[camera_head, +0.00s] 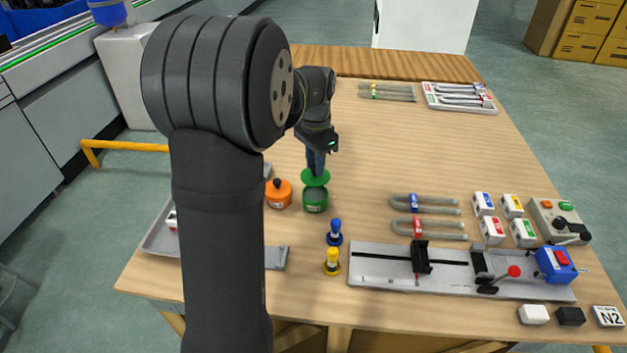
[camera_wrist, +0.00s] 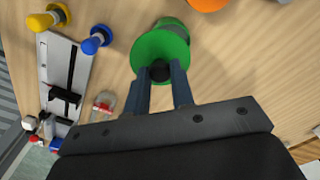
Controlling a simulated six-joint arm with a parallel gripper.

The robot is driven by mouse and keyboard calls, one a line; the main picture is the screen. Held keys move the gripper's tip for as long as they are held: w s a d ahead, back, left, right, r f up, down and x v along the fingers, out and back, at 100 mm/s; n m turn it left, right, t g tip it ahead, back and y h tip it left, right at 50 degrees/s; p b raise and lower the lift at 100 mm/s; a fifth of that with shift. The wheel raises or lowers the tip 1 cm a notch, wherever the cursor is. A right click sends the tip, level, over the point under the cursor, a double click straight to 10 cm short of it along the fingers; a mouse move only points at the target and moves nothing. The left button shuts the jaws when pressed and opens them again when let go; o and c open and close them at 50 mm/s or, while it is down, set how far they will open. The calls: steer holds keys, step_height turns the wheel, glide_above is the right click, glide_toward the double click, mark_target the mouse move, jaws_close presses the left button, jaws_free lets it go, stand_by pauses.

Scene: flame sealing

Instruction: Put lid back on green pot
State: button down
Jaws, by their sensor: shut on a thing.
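The green pot (camera_head: 315,200) stands on the wooden table, just right of an orange pot (camera_head: 278,194). The green lid (camera_head: 315,177) is a flat disc with a dark knob, held above the pot, and the pot's opening shows below it. My gripper (camera_head: 317,166) is shut on the lid's knob. In the wrist view the lid (camera_wrist: 160,52) hangs between the fingertips of my gripper (camera_wrist: 161,74). The green pot (camera_wrist: 173,24) shows partly behind it, its rest hidden by the lid. The orange pot is lidded with a dark knob.
Blue (camera_head: 334,232) and yellow (camera_head: 332,262) knobbed pieces stand in front of the green pot. A grey rail fixture (camera_head: 390,277) lies at the front right. Curved tubes (camera_head: 425,204) and small coloured boxes (camera_head: 493,230) lie to the right. The table's middle back is clear.

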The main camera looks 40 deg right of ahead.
steer(key=shift+w+d, duration=0.55)
steer(key=shift+w, duration=0.2)
steer(key=shift+f, duration=3.2)
steer(key=shift+f, duration=0.2)
steer(key=c, duration=0.7)
jaws_free()
steer(key=shift+r, duration=3.55)
